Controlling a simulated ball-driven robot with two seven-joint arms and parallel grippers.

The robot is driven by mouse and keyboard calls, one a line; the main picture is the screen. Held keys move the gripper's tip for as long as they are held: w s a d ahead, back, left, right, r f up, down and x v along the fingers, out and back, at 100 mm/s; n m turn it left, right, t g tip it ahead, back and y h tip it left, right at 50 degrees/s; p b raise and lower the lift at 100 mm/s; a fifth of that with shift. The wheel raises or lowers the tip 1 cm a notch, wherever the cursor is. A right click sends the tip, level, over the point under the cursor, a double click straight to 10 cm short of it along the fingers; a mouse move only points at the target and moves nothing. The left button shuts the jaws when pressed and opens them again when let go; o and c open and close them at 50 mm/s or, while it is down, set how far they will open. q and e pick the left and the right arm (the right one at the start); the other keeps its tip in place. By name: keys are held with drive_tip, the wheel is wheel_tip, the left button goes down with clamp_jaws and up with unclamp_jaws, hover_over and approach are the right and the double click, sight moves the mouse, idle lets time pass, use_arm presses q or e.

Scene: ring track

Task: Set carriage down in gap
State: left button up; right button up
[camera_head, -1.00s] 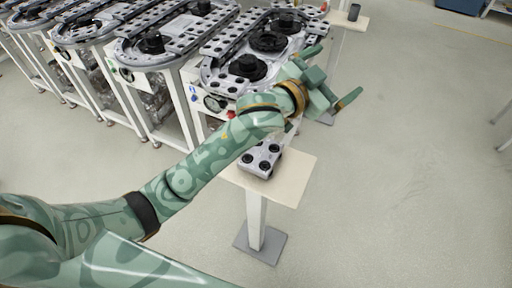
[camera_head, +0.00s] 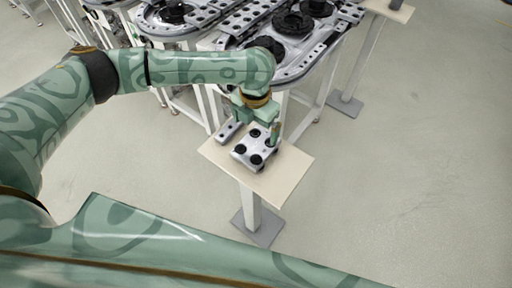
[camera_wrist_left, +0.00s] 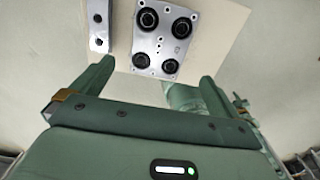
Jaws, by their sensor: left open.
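A grey carriage (camera_head: 247,153) with several round black rollers lies on a small cream-topped stand (camera_head: 289,172). It also shows in the left wrist view (camera_wrist_left: 167,33), beyond my fingertips. My left gripper (camera_head: 254,122) is over the far side of the stand, pointing down, open with nothing between its fingers. In the left wrist view, the fingers (camera_wrist_left: 155,76) are spread wide, one towards each side of the carriage and short of it. The grey ring track (camera_head: 300,69) is behind the stand; I cannot make out a gap in it. My right gripper is out of view.
A narrow grey block (camera_head: 229,131) with dark holes lies beside the carriage on the stand, also in the left wrist view (camera_wrist_left: 99,25). A second stand (camera_head: 390,8) is at the top right. Open floor lies to the right.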

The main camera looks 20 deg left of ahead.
use_arm(q)
drive_tip(key=b, duration=0.1)
hover_over(256, 145)
drive_tip(key=f, duration=0.5)
drive_tip(key=shift+s+f, duration=0.35)
drive_tip(key=shift+s, duration=0.05)
drive_tip(key=f, duration=0.2)
drive_tip(key=f+b, duration=0.1)
drive_tip(key=f, duration=0.1)
drive_tip(key=f+b, duration=0.1)
drive_tip(key=f, duration=0.1)
drive_tip(key=shift+w, duration=0.3)
drive_tip(key=shift+r, duration=0.1)
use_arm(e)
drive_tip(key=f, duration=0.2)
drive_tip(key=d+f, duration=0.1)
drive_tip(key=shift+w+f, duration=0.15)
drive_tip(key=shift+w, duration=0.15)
use_arm(q)
drive_tip(key=shift+c, duration=0.3)
drive_tip(key=c, duration=1.5)
drive_tip(key=shift+r, duration=0.1)
drive_tip(key=shift+c, duration=1)
drive_tip(key=shift+r, duration=0.15)
